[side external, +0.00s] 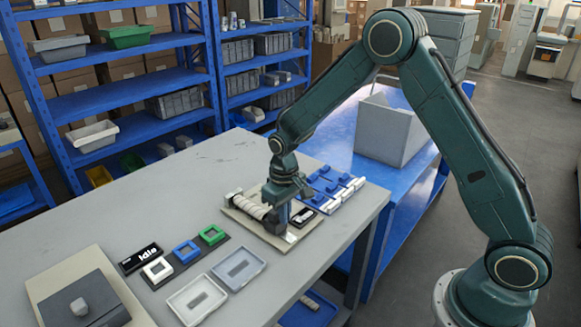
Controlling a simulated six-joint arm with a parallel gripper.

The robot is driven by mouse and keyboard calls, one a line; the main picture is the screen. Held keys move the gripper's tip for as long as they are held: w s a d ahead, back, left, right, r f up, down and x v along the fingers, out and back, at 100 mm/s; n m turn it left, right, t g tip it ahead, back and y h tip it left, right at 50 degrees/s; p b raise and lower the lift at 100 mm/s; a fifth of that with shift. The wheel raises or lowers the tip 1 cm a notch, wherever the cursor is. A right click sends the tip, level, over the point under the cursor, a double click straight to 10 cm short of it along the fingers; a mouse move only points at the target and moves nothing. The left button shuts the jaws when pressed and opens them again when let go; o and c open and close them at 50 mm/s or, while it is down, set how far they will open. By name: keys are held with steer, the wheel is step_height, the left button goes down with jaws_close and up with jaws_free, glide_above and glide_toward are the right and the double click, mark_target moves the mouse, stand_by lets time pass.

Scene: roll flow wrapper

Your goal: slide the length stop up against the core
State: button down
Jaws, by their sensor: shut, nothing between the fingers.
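A beige board (239,217) on the grey table carries a pale ribbed roll (249,206), which looks like the core, lying along its left part. My gripper (279,222) is shut and points down over the right part of the board, just right of the roll. A small light block (291,238) shows at the board's front edge, below my gripper; I cannot tell whether it is the length stop. My gripper and wrist hide part of the board, and the gap between stop and core cannot be made out.
A blue rack (322,190) with white pieces stands right behind the board. The table's back left is clear.

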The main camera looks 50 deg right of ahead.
steer(key=shift+f, duration=0.65)
steer(key=shift+f, duration=0.1)
steer(key=shift+w, duration=1.25)
stand_by(0.9)
steer(key=shift+s, duration=0.15)
stand_by(0.8)
steer(key=shift+r, duration=0.6)
steer(key=shift+r, duration=0.2)
steer(key=shift+r, duration=0.35)
steer(key=shift+r, duration=0.35)
steer(key=shift+r, duration=0.35)
